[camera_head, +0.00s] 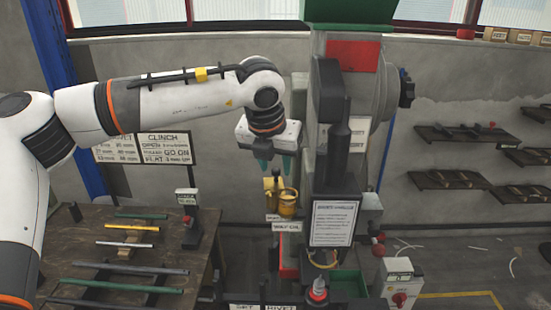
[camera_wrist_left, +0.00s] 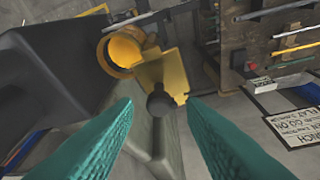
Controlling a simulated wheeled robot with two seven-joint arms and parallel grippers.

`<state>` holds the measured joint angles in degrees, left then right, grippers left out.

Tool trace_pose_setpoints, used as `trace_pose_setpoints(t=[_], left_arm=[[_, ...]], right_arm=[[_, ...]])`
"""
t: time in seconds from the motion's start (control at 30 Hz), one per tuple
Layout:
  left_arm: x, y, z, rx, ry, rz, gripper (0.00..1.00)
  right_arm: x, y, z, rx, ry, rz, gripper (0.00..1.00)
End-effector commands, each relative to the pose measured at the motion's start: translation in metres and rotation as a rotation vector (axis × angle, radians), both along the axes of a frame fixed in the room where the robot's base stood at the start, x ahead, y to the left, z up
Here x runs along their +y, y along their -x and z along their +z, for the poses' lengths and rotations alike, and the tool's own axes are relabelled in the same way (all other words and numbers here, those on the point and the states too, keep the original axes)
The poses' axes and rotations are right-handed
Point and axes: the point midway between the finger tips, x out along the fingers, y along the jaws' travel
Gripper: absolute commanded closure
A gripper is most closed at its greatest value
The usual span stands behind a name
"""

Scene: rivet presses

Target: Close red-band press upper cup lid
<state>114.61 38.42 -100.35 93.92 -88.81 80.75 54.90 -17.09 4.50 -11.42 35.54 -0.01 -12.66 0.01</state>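The press (camera_head: 385,100) with a red band (camera_head: 353,55) stands right of centre in the head view. Its yellow upper cup (camera_head: 288,207) sits at the press's left side. In the left wrist view the cup (camera_wrist_left: 122,52) shows its open round mouth. The yellow lid (camera_wrist_left: 168,72) is swung open beside the mouth, with a dark round knob (camera_wrist_left: 160,104) on it. My left gripper (camera_head: 275,170) is above the lid and cup, teal fingers pointing down. It is open and empty; in the wrist view the knob appears between its fingertips, apart from them. My right gripper is not in view.
A wooden table (camera_head: 110,245) with several coloured rods stands at the left. A white placard (camera_head: 333,223) hangs on the press front, right of the cup. A control box (camera_head: 398,282) stands at lower right. Wall shelves (camera_head: 460,133) are farther right.

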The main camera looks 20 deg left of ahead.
Motion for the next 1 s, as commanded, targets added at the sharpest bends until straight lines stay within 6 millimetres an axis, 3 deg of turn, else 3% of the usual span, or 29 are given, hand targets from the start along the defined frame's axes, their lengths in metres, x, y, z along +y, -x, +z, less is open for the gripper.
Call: trace_pose_setpoints(t=[0.4, 0.63, 1.0], left_arm=[[-0.0002, -0.003, -0.008, -0.001, 0.0, -0.001, 0.64], [-0.0003, -0.0029, -0.0077, -0.001, 0.0, -0.001, 1.0], [-0.0004, -0.0029, -0.0075, -0.001, 0.0, -0.005, 1.0]], right_arm=[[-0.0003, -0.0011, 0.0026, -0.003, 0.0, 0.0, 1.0], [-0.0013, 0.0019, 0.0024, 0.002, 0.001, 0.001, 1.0], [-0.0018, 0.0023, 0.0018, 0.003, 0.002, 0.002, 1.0]])
